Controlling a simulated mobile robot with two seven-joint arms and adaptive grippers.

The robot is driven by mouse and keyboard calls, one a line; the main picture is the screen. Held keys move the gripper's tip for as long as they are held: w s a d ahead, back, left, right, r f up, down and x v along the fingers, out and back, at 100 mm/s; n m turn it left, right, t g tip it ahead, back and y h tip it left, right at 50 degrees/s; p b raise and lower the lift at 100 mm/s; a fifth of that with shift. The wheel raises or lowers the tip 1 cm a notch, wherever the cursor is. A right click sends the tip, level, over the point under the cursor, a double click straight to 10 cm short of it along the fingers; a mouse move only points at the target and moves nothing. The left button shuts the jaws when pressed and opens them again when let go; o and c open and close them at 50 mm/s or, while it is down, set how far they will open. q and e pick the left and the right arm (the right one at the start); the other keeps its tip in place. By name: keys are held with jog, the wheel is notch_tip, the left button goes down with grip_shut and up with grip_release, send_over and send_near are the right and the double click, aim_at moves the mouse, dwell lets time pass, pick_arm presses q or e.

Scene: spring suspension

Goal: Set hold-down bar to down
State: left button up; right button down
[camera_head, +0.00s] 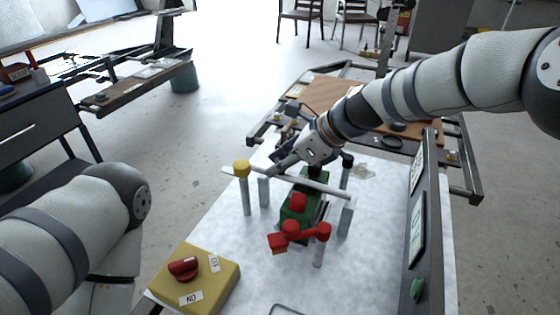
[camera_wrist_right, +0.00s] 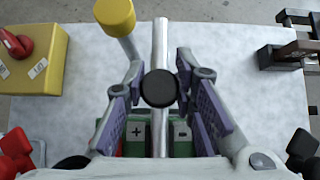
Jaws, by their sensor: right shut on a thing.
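The hold-down bar (camera_head: 245,174) is a long silver bar lying across above the green battery (camera_head: 305,188). In the wrist view the bar (camera_wrist_right: 160,50) runs up the middle, with a round black knob (camera_wrist_right: 158,88) on it. My right gripper (camera_wrist_right: 161,98) has its purple-padded fingers on both sides of this knob and is shut on it. In the head view the right gripper (camera_head: 290,163) reaches in from the upper right and partly hides the bar. Whether the bar touches the battery is unclear. My left gripper is out of view; only its arm shows at lower left.
A yellow-capped post (camera_head: 242,168) stands by the bar's left end. Red clamp parts (camera_head: 291,229) are in front of the battery. A yellow box (camera_head: 213,268) with a red knob sits front left. An upright grey panel (camera_head: 424,230) stands at right. The white tabletop (camera_head: 350,275) is mostly clear in front.

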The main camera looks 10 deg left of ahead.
jog(key=shift+f, duration=0.15)
jog(key=c, duration=1.3)
grip_release()
jog(key=v, duration=1.2)
